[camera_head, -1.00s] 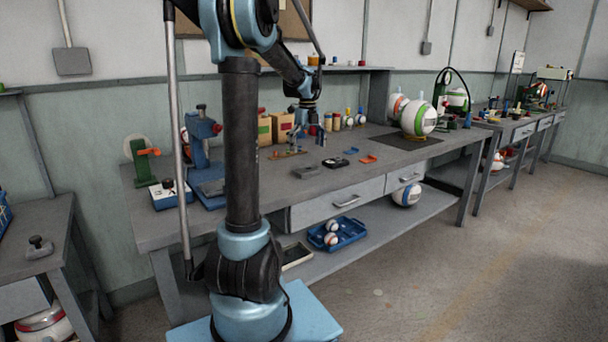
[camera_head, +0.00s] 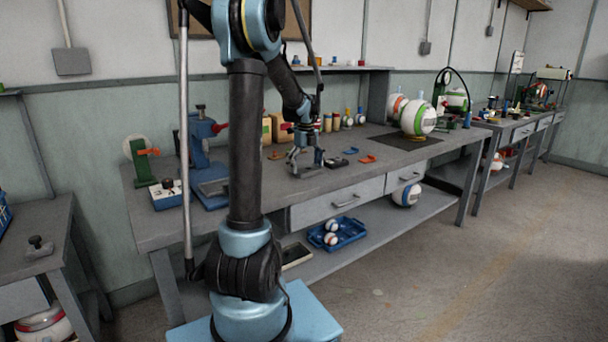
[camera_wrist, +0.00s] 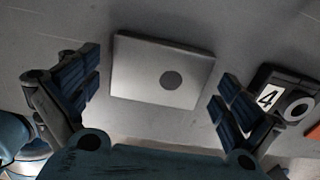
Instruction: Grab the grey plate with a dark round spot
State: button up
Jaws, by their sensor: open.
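The grey plate (camera_wrist: 140,75) with a dark round spot lies on the workbench and shows whole in the wrist view, slightly turned. My gripper (camera_wrist: 155,92) is open, with one blue-padded finger on each side of the plate in the picture. The plate sits between and a little beyond the fingertips, and no contact shows. In the head view my gripper (camera_head: 305,168) is down low over the bench, where it largely hides the plate.
A black block marked 4 (camera_wrist: 283,98) lies close to the right finger; it also shows in the head view (camera_head: 336,162). An orange piece (camera_head: 368,159) lies farther right. A blue press (camera_head: 203,150) stands at left. The bench's front strip (camera_head: 275,192) is clear.

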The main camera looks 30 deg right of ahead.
jog(key=shift+c, duration=0.2)
jog(key=c, duration=1.2)
jog(key=shift+c, duration=0.2)
